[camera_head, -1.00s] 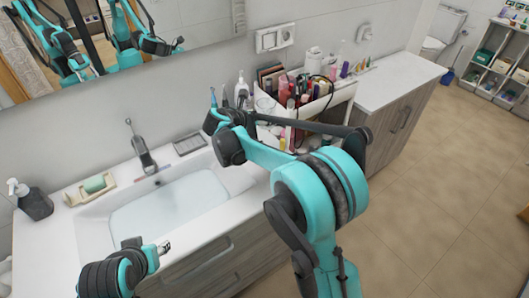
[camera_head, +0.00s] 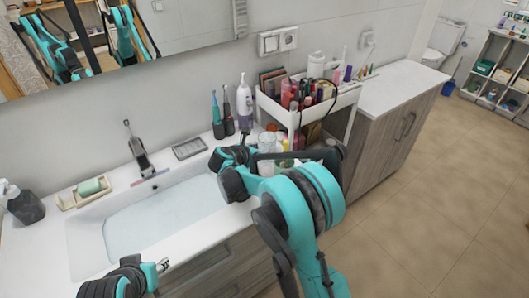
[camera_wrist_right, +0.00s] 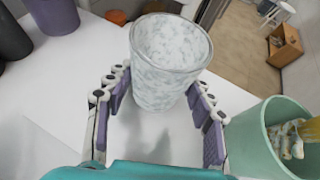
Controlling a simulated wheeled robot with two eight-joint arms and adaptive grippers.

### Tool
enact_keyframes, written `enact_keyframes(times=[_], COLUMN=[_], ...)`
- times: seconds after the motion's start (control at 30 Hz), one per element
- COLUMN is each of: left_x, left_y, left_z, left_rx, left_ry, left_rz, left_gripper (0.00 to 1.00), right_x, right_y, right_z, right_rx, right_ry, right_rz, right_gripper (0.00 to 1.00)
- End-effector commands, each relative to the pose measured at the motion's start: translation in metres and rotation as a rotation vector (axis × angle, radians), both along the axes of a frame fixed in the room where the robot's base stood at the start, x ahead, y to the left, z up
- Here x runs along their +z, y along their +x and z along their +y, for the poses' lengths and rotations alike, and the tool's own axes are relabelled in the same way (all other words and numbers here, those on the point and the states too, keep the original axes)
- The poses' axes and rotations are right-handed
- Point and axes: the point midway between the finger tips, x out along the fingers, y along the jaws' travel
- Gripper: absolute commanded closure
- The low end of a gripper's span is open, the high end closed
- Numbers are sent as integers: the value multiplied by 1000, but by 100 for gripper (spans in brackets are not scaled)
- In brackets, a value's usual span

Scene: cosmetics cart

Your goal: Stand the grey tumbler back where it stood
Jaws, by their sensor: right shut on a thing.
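The grey tumbler (camera_wrist_right: 170,60), marbled white and grey, is upright or nearly so between the purple pads of my right gripper (camera_wrist_right: 158,95) in the right wrist view. The gripper is shut on it. A shadow lies on the white counter below; I cannot tell whether the tumbler's base touches the counter. In the head view the tumbler (camera_head: 267,142) shows pale beside the cart, and my wrist partly hides the right gripper (camera_head: 250,152). My left gripper (camera_head: 163,265) is at the lower left, in front of the sink; its jaws are too small to judge.
A pale green cup (camera_wrist_right: 262,135) with things inside stands close at right in the wrist view. Electric toothbrushes (camera_head: 217,120) and a white-purple bottle (camera_head: 244,105) stand left of the crowded cosmetics cart (camera_head: 345,98). The sink (camera_head: 165,215) lies to the left.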

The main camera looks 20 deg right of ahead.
Motion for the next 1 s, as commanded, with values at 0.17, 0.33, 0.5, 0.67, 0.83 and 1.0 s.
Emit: enact_keyframes(times=[0.17,0.33,0.5,0.67,0.83,1.0], left_x=[0,-1,0,1,9,21], left_y=[0,0,0,0,0,0], left_z=[0,0,0,0,0,0], left_rx=[0,0,0,0,0,0], left_ry=[0,0,0,0,0,0], left_rz=[0,0,0,0,0,0], left_gripper=[60,60,60,60,60,60], right_x=[0,-1,-1,1,13,32], right_y=[0,0,0,0,-11,-33], right_z=[1,1,1,1,15,41], right_rx=[1,1,1,1,4,4], right_ry=[2,2,2,2,1,1], right_rz=[1,1,1,1,0,1], right_gripper=[85,25,25,25,25,25])
